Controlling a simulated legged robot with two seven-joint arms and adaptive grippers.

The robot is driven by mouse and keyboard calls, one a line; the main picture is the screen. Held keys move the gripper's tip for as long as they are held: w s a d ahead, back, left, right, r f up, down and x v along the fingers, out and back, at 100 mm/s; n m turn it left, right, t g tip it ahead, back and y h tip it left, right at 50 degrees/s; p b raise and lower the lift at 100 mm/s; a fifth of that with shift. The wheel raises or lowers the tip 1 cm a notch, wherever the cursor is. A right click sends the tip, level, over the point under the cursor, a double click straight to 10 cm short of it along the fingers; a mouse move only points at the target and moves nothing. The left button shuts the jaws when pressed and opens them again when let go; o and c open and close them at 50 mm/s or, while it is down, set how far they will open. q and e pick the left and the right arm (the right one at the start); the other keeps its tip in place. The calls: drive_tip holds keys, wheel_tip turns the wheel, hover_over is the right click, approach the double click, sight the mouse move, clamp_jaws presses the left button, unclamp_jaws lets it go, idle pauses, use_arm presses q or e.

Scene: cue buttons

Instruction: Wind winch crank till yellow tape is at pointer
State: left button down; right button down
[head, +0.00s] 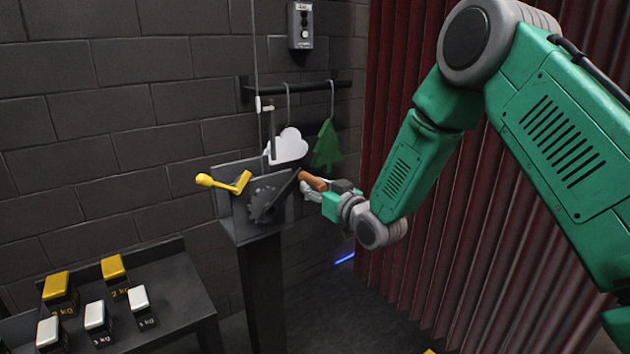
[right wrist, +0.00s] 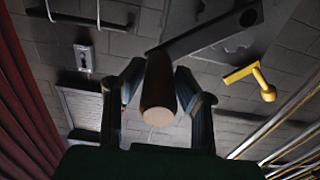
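The winch (head: 262,200) stands on a dark post, with a dark toothed wheel and a crank arm (head: 280,196). The crank's brown wooden handle (head: 313,181) points to the right. My right gripper (head: 318,189) is at this handle. In the right wrist view its fingers (right wrist: 158,78) close on both sides of the brown handle (right wrist: 158,95). A thin line (head: 255,50) runs up from the winch past a small pale piece (head: 259,104), perhaps the pointer. I cannot make out yellow tape. My left gripper is out of view.
A yellow lever (head: 225,182) sticks out left of the winch. A white cloud (head: 287,147) and a green tree (head: 327,146) hang behind it from a bar (head: 310,85). Several weights stand on a dark table (head: 178,285). A red curtain (head: 480,240) is at the right.

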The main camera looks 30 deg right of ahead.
drive_tip(key=a+r+p, duration=0.2)
drive_tip(key=a+r, duration=0.1)
drive_tip(key=shift+s+a, duration=0.1)
drive_tip(key=shift+a+r, duration=0.2)
drive_tip(key=shift+a, duration=0.35)
drive_tip(key=shift+a+r, duration=0.1)
drive_tip(key=shift+s+a+r, duration=0.15)
drive_tip(key=shift+a, duration=1.15)
drive_tip(key=shift+s+a+r, duration=0.1)
drive_tip(key=shift+a, duration=1.2)
